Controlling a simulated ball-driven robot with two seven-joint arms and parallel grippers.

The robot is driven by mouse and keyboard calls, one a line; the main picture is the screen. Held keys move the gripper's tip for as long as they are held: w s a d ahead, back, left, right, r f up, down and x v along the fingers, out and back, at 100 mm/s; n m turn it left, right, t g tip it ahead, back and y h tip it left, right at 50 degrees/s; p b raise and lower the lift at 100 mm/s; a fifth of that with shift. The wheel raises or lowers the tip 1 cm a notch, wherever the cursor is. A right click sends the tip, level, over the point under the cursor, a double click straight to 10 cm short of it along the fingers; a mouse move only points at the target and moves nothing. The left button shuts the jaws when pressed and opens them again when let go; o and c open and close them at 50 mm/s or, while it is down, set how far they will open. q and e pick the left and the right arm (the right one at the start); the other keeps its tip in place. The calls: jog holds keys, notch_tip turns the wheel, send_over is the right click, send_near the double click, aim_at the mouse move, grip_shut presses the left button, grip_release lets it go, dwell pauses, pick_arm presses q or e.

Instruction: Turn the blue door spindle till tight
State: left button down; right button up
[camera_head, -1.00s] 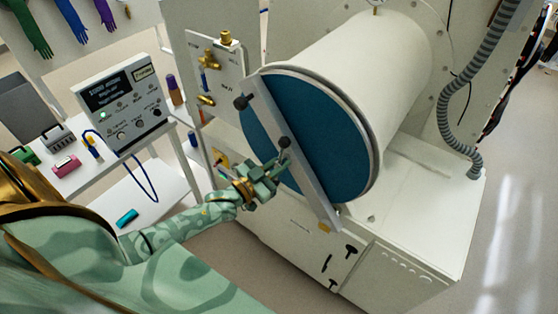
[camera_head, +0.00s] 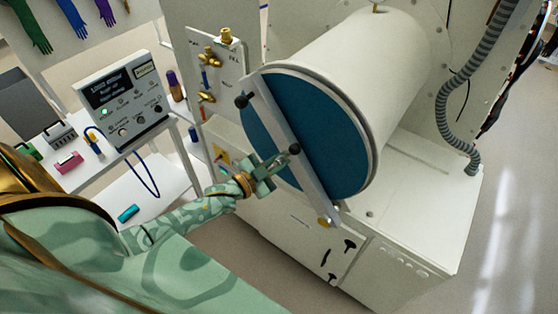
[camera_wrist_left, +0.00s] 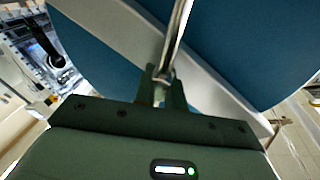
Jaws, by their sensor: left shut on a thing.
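The round blue door (camera_head: 335,135) closes the end of a white cylinder; it shows blue in the left wrist view (camera_wrist_left: 230,40). A pale bar (camera_head: 283,120) crosses it. A metal rod of the spindle handle (camera_wrist_left: 177,40) runs up from between my left gripper's fingers in the left wrist view. In the head view a black ball knob (camera_head: 294,148) stands just above my left gripper (camera_head: 270,170). My left gripper is shut on the rod, in front of the bar's lower half. The spindle's centre is hard to make out. My right gripper is out of view.
Another black knob (camera_head: 241,101) sits near the bar's upper end. A panel with brass valves (camera_head: 207,80) is left of the door. A control box (camera_head: 122,100) stands on a white side table. A grey hose (camera_head: 455,95) hangs at the right.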

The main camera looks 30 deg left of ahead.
pick_arm(q)
jog(key=shift+f, duration=0.15)
jog(key=c, duration=1.5)
grip_release()
jog(key=shift+c, duration=0.2)
jog(key=b+v, duration=0.2)
jog(key=v, duration=1.4)
jog(key=shift+s+a, duration=0.2)
